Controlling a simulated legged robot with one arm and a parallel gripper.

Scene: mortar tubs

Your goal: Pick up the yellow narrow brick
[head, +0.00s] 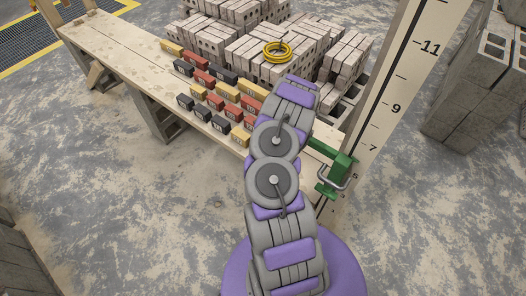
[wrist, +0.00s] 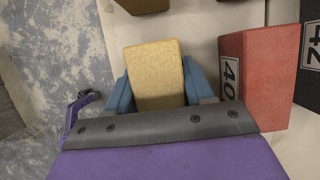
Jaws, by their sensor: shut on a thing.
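In the wrist view my gripper (wrist: 160,93) has its blue fingers on the left and right sides of a yellow narrow brick (wrist: 155,70). The gripper is shut on this brick. The brick's lower end is hidden behind the grey edge of my gripper. In the head view my arm reaches toward the right part of the plank bench, and its end and the held brick are hidden behind the arm links. Other yellow bricks (head: 240,135) stand in the rows on the bench.
A red brick (wrist: 250,75) marked 40 stands close to the right of my gripper. The plank bench (head: 110,60) holds several red, black and yellow bricks. Grey block stacks (head: 230,45) with a yellow ring (head: 277,52) stand behind. A measuring post (head: 395,90) with a green clamp (head: 335,168) is at right.

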